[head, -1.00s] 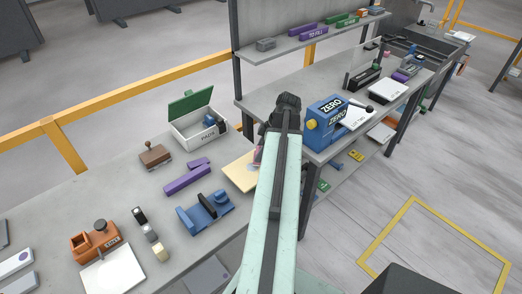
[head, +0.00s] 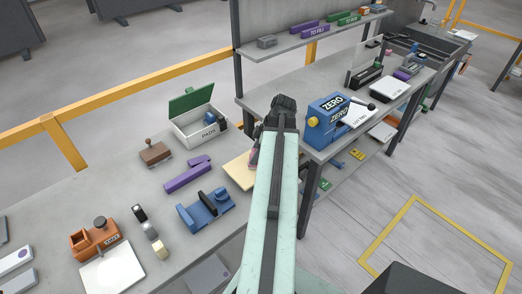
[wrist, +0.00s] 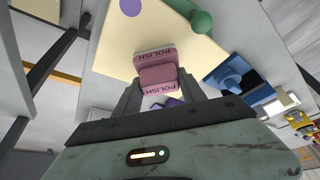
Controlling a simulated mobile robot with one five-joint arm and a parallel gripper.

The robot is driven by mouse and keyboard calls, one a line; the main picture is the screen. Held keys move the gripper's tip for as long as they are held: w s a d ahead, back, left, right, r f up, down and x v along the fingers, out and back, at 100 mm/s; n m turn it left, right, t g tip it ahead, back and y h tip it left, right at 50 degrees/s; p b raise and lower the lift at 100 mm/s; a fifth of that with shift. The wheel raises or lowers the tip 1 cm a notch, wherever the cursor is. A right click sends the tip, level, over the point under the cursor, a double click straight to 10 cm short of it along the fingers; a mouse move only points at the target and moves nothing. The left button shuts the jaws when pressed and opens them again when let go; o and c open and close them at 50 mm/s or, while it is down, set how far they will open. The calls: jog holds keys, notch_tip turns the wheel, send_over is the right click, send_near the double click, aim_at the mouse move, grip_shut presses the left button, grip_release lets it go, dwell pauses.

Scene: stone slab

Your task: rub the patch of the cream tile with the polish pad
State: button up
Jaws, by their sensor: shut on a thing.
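The pink polish pad (wrist: 157,75), lettered POLISH, is between the fingers of my gripper (wrist: 158,88) in the wrist view. My gripper is shut on it. The cream tile (wrist: 112,55) lies behind the pad in that view. Its round purple patch (wrist: 131,7) is at the top edge, up and left of the pad and apart from it. I cannot tell whether the pad touches the tile. In the head view the tile (head: 238,172) shows left of my arm, which hides its right part, the patch and most of the gripper.
A green knob (wrist: 202,22) is close to the pad's right in the wrist view. A blue holder (head: 206,208), purple block (head: 187,178), brown stamp (head: 154,153) and open PADS box (head: 198,130) stand left of the tile. The blue ZERO machine (head: 325,120) is right of my arm.

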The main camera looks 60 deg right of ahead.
jog(key=shift+w+a+f, duration=0.1)
jog(key=shift+w+a, duration=0.15)
jog(key=shift+a, duration=0.5)
jog(key=shift+w+a+r, duration=0.1)
jog(key=shift+w+a, duration=0.1)
jog(key=shift+a, duration=0.5)
jog(key=shift+w+a+f, duration=0.1)
jog(key=shift+w+a, duration=0.15)
jog(key=shift+a, duration=0.5)
jog(key=shift+s+d, duration=0.25)
jog(key=shift+d, duration=0.65)
jog(key=shift+s+d, duration=0.25)
jog(key=shift+d, duration=0.6)
jog(key=shift+s+d, duration=0.35)
jog(key=shift+d, duration=0.55)
jog(key=shift+s+d, duration=0.3)
jog(key=shift+d, duration=0.55)
jog(key=shift+a, duration=0.15)
